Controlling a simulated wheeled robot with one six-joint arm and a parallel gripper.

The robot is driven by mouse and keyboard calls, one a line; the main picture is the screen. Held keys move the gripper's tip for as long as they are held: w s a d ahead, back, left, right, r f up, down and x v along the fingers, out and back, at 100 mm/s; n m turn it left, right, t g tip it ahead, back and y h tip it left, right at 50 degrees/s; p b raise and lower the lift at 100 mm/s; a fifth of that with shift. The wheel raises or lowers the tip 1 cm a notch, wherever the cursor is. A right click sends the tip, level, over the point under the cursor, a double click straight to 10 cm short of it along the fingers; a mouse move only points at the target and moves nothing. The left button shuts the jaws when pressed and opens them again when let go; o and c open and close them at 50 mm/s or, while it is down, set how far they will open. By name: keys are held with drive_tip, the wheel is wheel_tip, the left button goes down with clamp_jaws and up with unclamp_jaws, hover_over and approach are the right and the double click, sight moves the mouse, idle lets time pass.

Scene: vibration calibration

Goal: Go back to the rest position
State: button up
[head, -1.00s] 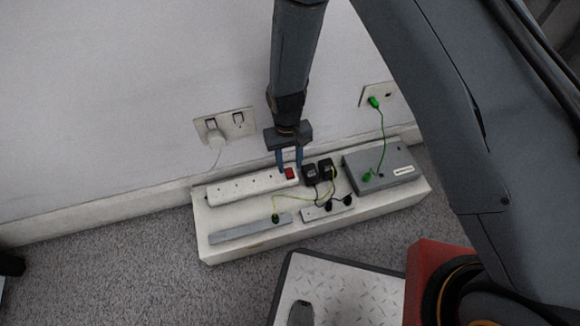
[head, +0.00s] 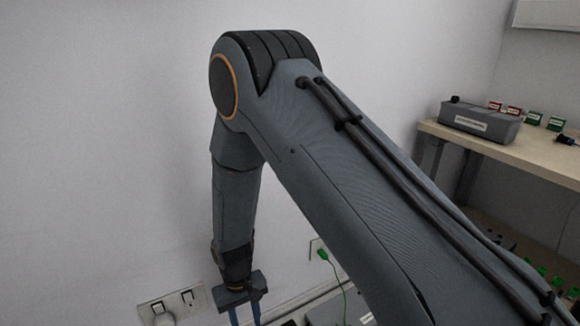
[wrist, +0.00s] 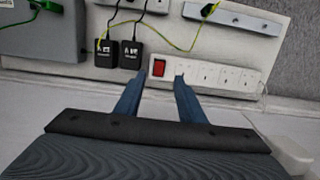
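My gripper (head: 246,316) hangs at the bottom edge of the head view, below my bent arm, near the wall. In the wrist view its two blue fingers (wrist: 160,77) stand apart with nothing between them. Beyond the fingertips is a white power strip (wrist: 208,76) with a red switch (wrist: 158,68). The strip appears apart from the fingers. Two black adapters (wrist: 119,54) sit beside it. The head view cuts off most of the board that carries these things.
A wall socket (head: 188,299) with a white plug is close left of my gripper. A green cable (head: 335,272) hangs from another socket. At the right, a wooden bench (head: 490,147) holds a grey box (head: 480,122) and small red and green items.

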drive_tip(key=s+d+r, duration=0.1)
drive_tip(key=s+r, duration=0.1)
drive_tip(key=r, duration=0.8)
drive_tip(key=s+d+r, duration=0.2)
drive_tip(key=r, duration=0.8)
drive_tip(key=s+d+r+t+y, duration=0.1)
drive_tip(key=s+d+r+y, duration=0.1)
drive_tip(key=s+d+r, duration=0.85)
drive_tip(key=d+r+m+p, duration=0.2)
drive_tip(key=d+r+p, duration=0.4)
drive_tip(key=r+p, duration=0.3)
drive_tip(key=s+d+r+m+h+p, duration=0.1)
drive_tip(key=d+r+m+p, duration=0.1)
drive_tip(key=d+r+p, duration=0.4)
drive_tip(key=s+d+r+m+p, duration=0.1)
drive_tip(key=d+r+m+p, duration=0.1)
drive_tip(key=d+r+p, duration=0.5)
wheel_tip(320, 180, up, 6)
drive_tip(key=p, duration=0.9)
drive_tip(key=shift+r, duration=0.15)
drive_tip(key=shift+a, duration=0.1)
